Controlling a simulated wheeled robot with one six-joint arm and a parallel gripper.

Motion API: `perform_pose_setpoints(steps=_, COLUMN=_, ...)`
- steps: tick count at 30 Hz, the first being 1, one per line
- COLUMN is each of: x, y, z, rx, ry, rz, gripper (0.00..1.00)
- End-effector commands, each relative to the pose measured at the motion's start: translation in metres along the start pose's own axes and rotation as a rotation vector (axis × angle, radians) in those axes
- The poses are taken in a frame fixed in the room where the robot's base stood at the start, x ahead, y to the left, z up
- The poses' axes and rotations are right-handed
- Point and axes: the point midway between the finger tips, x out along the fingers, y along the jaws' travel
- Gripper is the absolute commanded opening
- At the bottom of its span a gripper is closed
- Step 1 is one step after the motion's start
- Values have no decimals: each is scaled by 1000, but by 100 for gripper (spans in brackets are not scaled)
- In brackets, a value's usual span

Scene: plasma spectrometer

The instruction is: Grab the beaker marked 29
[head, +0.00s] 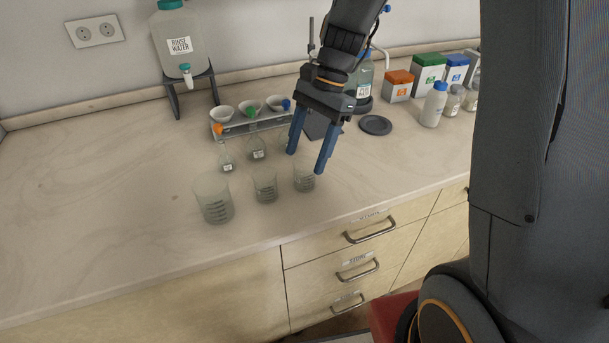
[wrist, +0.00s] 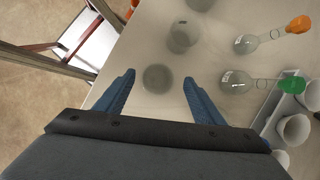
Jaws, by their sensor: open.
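Three clear glass beakers stand in a row near the counter's front edge in the head view: a larger left beaker (head: 213,200), a middle beaker (head: 265,186) and a right beaker (head: 304,178). Their markings are too small to read, so I cannot tell which is 29. My gripper (head: 306,163) is open and empty, pointing down above the right beaker. In the wrist view, my gripper (wrist: 157,80) has a beaker (wrist: 157,78) seen between its blue fingertips. Another beaker (wrist: 183,38) lies beyond it, and a further one is partly cut off at the top.
Two small flasks, one orange-stoppered (head: 227,160) and one green-stoppered (head: 257,148), stand behind the beakers. A white rack (head: 236,129) with bowls is behind them. Bottles and boxes stand at the right, with a dark disc (head: 376,125). The left counter is clear.

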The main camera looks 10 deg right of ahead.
Motion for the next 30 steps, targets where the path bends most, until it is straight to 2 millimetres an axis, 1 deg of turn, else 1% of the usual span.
perform_pose_setpoints(steps=1, x=7, y=2, z=-1, rx=2, ry=-3, rz=4, gripper=62)
perform_pose_setpoints(steps=6, x=29, y=3, z=-5, rx=1, ry=-1, rz=2, gripper=62)
perform_pose_setpoints(steps=8, x=35, y=3, z=-5, rx=1, ry=-1, rz=2, gripper=62)
perform_pose_setpoints(steps=11, x=39, y=3, z=-5, rx=1, ry=1, rz=0, gripper=62)
perform_pose_setpoints(steps=17, x=40, y=2, z=-6, rx=0, ry=1, rz=-1, gripper=62)
perform_pose_setpoints(steps=24, x=39, y=2, z=-6, rx=0, ry=1, rz=-1, gripper=22)
perform_pose_setpoints(steps=25, x=39, y=2, z=-6, rx=0, ry=1, rz=-1, gripper=18)
perform_pose_setpoints(steps=30, x=39, y=2, z=-6, rx=0, ry=1, rz=-1, gripper=18)
